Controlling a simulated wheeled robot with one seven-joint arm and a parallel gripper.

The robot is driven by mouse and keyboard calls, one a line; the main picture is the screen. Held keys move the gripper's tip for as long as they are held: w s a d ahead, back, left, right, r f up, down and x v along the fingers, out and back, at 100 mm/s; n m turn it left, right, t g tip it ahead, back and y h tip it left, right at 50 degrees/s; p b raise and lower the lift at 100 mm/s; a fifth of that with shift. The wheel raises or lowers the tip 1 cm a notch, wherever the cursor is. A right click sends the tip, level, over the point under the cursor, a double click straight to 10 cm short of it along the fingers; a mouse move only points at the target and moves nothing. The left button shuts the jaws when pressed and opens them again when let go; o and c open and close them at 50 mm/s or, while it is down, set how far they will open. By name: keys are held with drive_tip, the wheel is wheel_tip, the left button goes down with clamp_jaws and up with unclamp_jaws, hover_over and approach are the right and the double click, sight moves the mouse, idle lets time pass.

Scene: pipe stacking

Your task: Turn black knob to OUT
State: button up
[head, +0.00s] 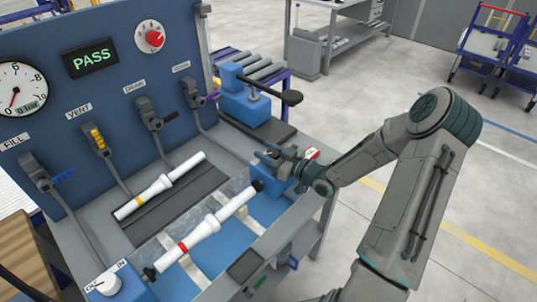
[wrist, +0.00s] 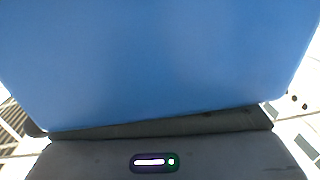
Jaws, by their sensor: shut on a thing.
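My gripper (head: 270,157) is at the top of the right blue block (head: 266,181) in the head view, at the right end of the clear trough. It is shut on a dark part on top of this block, which I take to be the black knob. The fingers largely hide the knob, so I cannot read which way it points. In the wrist view a blue surface (wrist: 160,65) fills most of the picture, close to the camera, and no fingertips or knob show there. A white knob (head: 107,284) with IN and OUT labels sits on the left blue block.
A white pipe (head: 205,228) with a red band lies along the trough between the blocks. Another white pipe (head: 160,187) with a yellow band lies on a dark mat. The panel has several levers, a red dial (head: 150,37), a gauge (head: 18,88) and a PASS display (head: 91,58).

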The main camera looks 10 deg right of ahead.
drive_tip(key=shift+s+a+n+g+y, duration=0.1)
drive_tip(key=shift+n+g+y, duration=0.8)
drive_tip(key=shift+g+y, duration=0.1)
drive_tip(key=o, duration=1)
drive_tip(key=shift+c, duration=0.2)
drive_tip(key=b+v, duration=0.2)
drive_tip(key=v, duration=1.2)
